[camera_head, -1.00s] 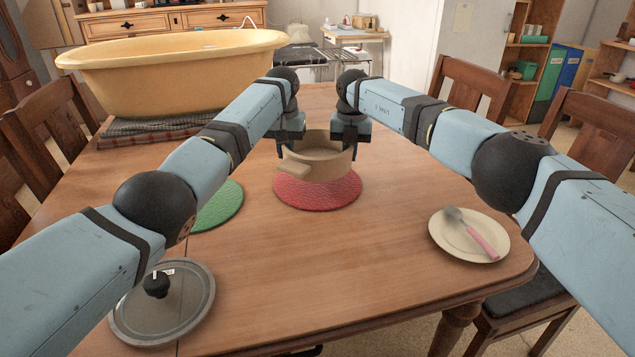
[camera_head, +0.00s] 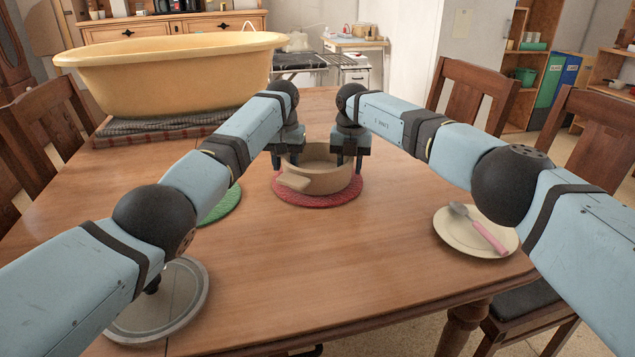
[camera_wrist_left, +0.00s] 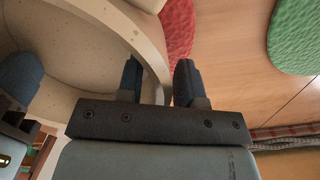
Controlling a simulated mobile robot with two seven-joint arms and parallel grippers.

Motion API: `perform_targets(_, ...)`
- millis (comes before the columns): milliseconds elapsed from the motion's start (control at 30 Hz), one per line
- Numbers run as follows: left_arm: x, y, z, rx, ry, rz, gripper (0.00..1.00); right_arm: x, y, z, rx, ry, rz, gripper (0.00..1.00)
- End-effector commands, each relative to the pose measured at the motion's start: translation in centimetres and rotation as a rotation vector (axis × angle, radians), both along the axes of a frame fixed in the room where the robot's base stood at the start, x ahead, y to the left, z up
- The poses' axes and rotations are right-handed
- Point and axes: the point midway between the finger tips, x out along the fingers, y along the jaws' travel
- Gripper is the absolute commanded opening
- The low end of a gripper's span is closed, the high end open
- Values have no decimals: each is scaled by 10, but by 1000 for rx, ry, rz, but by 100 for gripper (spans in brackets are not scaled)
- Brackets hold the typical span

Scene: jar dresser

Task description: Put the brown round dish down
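The brown round dish (camera_head: 318,181) stands upright on the red round mat (camera_head: 330,204) in the middle of the table. Its stubby handle points toward the front left. My left gripper (camera_head: 283,162) is at its left rim. In the left wrist view the gripper (camera_wrist_left: 157,82) has one finger inside the dish (camera_wrist_left: 88,25) and one outside, with gaps beside the wall, so it is open around the rim. My right gripper (camera_head: 348,163) is at the right rim with its fingers spread, one inside and one outside.
A green mat (camera_head: 222,205) lies to the left, partly behind my left arm. A grey lid (camera_head: 175,305) lies at front left. A plate (camera_head: 465,241) with a pink-handled spoon (camera_head: 485,232) is at right. A large yellow tub (camera_head: 170,75) stands behind left.

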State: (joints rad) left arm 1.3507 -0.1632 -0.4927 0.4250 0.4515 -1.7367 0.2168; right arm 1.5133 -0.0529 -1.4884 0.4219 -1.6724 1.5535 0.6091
Motion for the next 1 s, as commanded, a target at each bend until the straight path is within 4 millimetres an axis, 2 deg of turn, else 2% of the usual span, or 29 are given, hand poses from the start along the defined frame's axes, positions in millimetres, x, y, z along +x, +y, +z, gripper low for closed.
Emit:
perform_targets(233,0,0,1,0,0,0,33,0,0,0,0,0,0,33)
perform_targets(367,0,0,13,0,-3,-1,33,0,0,1,0,0,0,33)
perform_targets(800,0,0,100,0,-2,1,33,0,0,0,0,0,0,33)
perform_targets(1000,0,0,118,0,0,0,33,0,0,1,0,0,0,33)
